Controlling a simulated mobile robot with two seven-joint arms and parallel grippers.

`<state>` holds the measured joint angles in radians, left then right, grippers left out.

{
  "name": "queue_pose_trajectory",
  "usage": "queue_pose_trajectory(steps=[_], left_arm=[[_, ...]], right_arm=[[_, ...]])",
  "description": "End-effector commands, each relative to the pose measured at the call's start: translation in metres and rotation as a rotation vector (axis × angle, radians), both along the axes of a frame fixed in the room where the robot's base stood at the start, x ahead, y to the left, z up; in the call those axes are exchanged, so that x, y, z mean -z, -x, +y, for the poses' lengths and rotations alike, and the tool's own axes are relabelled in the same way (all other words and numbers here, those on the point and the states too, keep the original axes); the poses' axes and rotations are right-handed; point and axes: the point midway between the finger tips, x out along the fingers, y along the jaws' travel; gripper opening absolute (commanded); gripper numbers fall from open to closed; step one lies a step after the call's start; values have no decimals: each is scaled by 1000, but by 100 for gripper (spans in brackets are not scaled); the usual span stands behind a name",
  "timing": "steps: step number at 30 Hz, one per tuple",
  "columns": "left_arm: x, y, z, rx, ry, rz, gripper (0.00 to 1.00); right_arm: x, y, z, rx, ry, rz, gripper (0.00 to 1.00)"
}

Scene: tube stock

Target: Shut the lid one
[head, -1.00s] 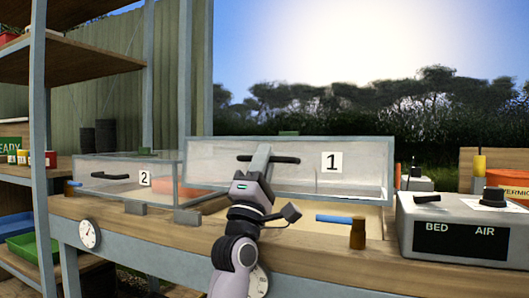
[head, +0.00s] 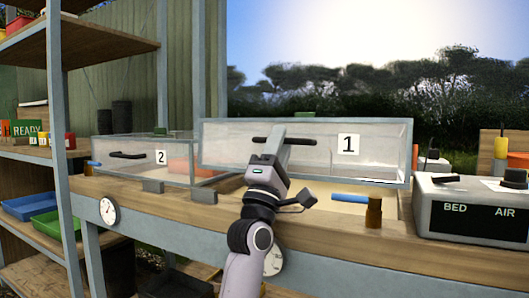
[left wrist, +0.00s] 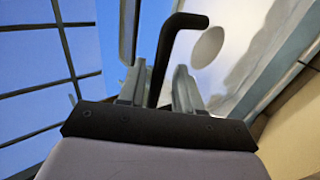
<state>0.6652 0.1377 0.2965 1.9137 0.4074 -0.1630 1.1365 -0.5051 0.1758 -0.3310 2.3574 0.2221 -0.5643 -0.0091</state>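The clear lid one (head: 235,140) has a pale frame, a "1" label and a black bar handle (head: 302,140). In the head view it is raised at a slant above its sandy bed (head: 350,205), with a gap along the front. My left gripper (head: 283,143) is at the handle. The left wrist view shows the dark handle (left wrist: 168,50) running between the two fingers (left wrist: 160,88), which sit close on both sides, and the lid's clear panel to the right. The fingertips are partly hidden in the head view. My right gripper is not in view.
A smaller lidded box "2" (head: 125,165) stands to the left. A blue-handled lever (head: 350,198) is at bed one's front. A grey BED/AIR control box (head: 470,215) stands right. A shelf rack (head: 55,170) is at far left.

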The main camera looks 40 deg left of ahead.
Motion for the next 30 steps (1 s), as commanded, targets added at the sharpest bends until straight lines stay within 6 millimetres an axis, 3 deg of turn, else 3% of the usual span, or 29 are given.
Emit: queue_pose_trajectory(steps=[6, 22, 30], left_arm=[[19, 15, -5, 1, 1, 6, 34], [18, 100, -32, 2, 2, 3, 34], [19, 125, -40, 1, 2, 3, 34]], right_arm=[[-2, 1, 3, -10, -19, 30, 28], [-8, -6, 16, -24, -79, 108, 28], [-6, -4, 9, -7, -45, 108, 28]])
